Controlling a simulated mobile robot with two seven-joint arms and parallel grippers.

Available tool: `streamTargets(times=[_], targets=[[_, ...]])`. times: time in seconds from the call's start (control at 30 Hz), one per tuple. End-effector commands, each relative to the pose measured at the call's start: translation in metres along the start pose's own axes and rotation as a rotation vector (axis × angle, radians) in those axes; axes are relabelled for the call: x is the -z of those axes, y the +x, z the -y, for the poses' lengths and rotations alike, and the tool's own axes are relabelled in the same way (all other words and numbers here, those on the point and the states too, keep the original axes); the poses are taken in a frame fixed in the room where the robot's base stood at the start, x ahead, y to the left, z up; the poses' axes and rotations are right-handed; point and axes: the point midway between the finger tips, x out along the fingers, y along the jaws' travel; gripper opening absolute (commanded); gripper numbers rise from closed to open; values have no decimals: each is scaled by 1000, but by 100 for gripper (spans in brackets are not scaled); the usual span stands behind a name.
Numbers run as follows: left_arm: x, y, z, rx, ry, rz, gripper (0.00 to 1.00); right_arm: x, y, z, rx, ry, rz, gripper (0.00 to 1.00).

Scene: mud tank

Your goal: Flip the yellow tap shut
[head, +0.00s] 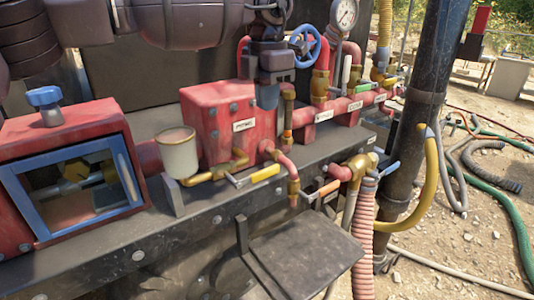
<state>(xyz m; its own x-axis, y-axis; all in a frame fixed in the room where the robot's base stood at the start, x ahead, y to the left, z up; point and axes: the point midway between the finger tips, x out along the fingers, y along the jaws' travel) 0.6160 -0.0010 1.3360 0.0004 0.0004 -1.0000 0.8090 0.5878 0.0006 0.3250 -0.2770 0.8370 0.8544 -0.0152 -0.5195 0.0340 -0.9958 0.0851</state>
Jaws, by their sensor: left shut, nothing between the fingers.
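The yellow tap (264,173) is a lever handle on a small metal valve below the red box. Its handle points right and slightly up, roughly along the pipe bench. My left gripper (268,103) hangs from my arm at the top, fingers pointing down beside the red box. It is shut and empty, above the yellow handle and apart from it in the picture. My right gripper is not in view.
An orange-handled tap (328,188) and a blue one (390,170) sit right of the yellow tap. A white cup (178,155) stands to its left. A red box (205,125) and brass pipes are close by. A dark plate (305,255) juts out below.

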Motion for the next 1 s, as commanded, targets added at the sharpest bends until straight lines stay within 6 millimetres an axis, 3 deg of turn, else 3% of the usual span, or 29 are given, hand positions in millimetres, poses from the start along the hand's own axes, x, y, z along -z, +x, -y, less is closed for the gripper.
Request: streamTargets(times=[0.17,0.37,0.7,1.0], targets=[[0,12,0,1,0,-2,0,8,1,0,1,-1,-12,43],[0,44,0,2,0,-3,0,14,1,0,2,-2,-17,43],[0,103,1,2,1,-2,0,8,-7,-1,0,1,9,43],[0,135,0,0,0,0,0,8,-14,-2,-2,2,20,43]])
